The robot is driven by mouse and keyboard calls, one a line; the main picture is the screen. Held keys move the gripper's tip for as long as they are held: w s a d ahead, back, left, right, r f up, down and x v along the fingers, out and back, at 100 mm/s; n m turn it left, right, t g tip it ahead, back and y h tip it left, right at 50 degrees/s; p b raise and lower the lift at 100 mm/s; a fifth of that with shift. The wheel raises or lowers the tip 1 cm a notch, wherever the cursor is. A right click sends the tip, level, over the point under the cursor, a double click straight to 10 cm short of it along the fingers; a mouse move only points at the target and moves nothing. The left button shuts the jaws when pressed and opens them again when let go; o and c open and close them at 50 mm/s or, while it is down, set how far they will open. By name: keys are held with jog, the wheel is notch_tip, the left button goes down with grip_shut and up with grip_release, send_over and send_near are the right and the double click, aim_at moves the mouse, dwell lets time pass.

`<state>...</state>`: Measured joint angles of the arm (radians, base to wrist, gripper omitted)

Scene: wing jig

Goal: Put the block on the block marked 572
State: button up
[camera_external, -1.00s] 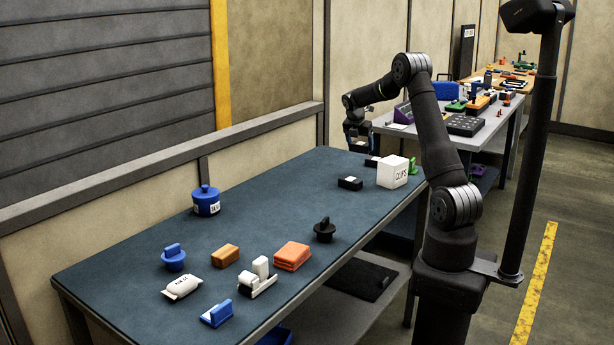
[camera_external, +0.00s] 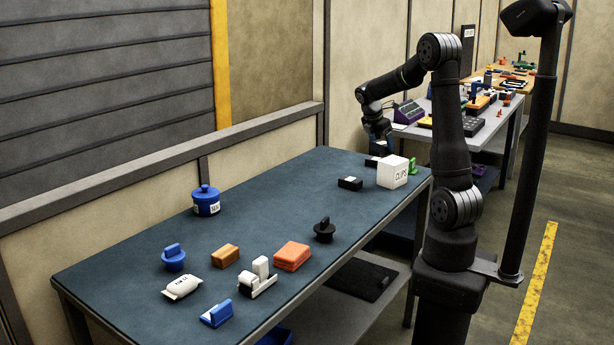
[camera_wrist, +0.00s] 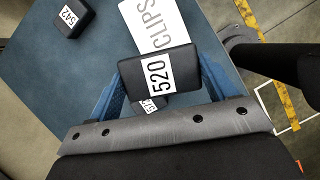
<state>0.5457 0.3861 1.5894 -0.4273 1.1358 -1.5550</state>
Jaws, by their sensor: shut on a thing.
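My gripper (camera_wrist: 165,84) is shut on a black block with a white label reading 520 (camera_wrist: 190,66), held between its blue fingers. Behind the held block in the wrist view is a second white label (camera_wrist: 149,106), mostly hidden, its number not fully readable. A black block labelled 542 (camera_wrist: 68,21) lies on the table at upper left in the wrist view; it seems to be the dark block (camera_external: 350,184) in the external view. Another dark block (camera_external: 372,161) sits beside the white box, near my gripper (camera_external: 386,150). The held block is hard to make out in the external view.
The white CLIPS box (camera_external: 393,172) stands close to my gripper and shows in the wrist view (camera_wrist: 150,22). A blue jar (camera_external: 206,202), a black knobbed part (camera_external: 324,230) and an orange block (camera_external: 292,256) are farther along the table (camera_external: 270,195). Its middle is mostly clear.

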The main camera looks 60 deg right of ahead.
jog(key=w+a+f, duration=0.2)
jog(key=w, duration=0.1)
jog(key=w+a+f, duration=0.2)
jog(key=w, duration=0.1)
jog(key=w+a+f, duration=0.2)
jog(key=w+f, duration=0.1)
jog(key=shift+w, duration=0.35)
jog(key=shift+f, duration=1.9)
jog(key=shift+f, duration=0.1)
jog(key=o, duration=1.4)
jog(key=shift+f, duration=0.1)
jog(key=v, duration=1.2)
jog(key=shift+a, duration=0.15)
